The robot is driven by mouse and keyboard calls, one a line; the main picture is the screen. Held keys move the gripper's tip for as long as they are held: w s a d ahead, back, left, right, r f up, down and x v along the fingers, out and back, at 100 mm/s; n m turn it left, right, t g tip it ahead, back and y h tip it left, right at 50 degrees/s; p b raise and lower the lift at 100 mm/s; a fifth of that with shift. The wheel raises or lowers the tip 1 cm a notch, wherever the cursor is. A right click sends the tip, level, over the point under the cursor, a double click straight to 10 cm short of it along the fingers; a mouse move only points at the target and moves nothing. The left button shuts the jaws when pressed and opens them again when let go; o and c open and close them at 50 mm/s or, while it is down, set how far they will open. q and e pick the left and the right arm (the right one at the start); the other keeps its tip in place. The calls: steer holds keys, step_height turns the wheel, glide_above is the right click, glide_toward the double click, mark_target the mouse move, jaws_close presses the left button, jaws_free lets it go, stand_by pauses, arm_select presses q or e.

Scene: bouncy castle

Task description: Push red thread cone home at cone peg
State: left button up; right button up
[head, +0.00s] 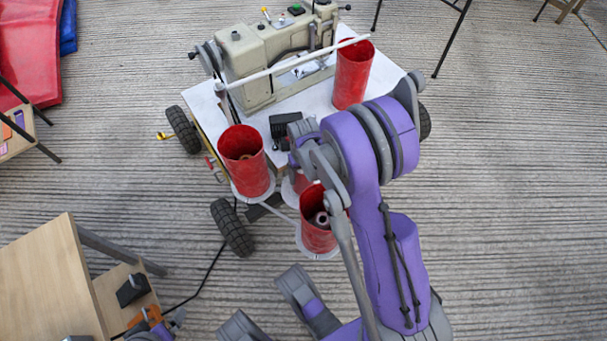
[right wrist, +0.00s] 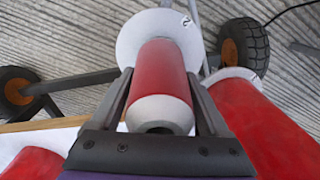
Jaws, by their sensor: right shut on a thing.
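My right gripper (right wrist: 160,75) is shut on a red thread cone (right wrist: 161,95), one finger on each side. Its pale, tapered near end has a dark hole. The cone's far end is at a round white disc (right wrist: 131,42); whether it is fully seated there cannot be told, and the peg is hidden. In the head view my purple right arm mostly covers this cone and gripper. Open-topped red cylinders stand on similar white bases at the left (head: 246,165) and front (head: 318,232) of the cart.
A cream sewing machine (head: 245,62) stands on the white-topped cart (head: 205,103). Another red cylinder (head: 353,80) stands at the back right, near a long white bar (head: 290,63). A large red cylinder (right wrist: 270,125) is close right of the held cone. A wooden table (head: 42,285) is lower left.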

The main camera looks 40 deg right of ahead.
steer(key=shift+f, duration=0.65)
steer(key=o, duration=1.5)
arm_select(q)
steer(key=p+v, duration=0.3)
steer(key=shift+w, duration=0.3)
arm_select(e)
step_height(320, 180, up, 11)
steer(key=shift+f, duration=0.1)
steer(key=s+a+r+n+t, duration=0.2)
steer(key=s+a+r, duration=0.3)
steer(key=s+a, duration=0.3)
steer(key=s+a+r+n+t, duration=0.2)
steer(key=s+a+r, duration=0.4)
steer(key=s+a, duration=0.15)
arm_select(q)
step_height(320, 180, up, 26)
steer(key=w+t+p, duration=0.1)
steer(key=p, duration=2.2)
steer(key=shift+r, duration=0.15)
arm_select(e)
steer(key=shift+t, duration=0.7)
steer(key=r, duration=1.7)
steer(key=w+r, duration=0.1)
steer(key=r, duration=0.7)
steer(key=shift+d+r, duration=0.2)
steer(key=shift+r, duration=0.15)
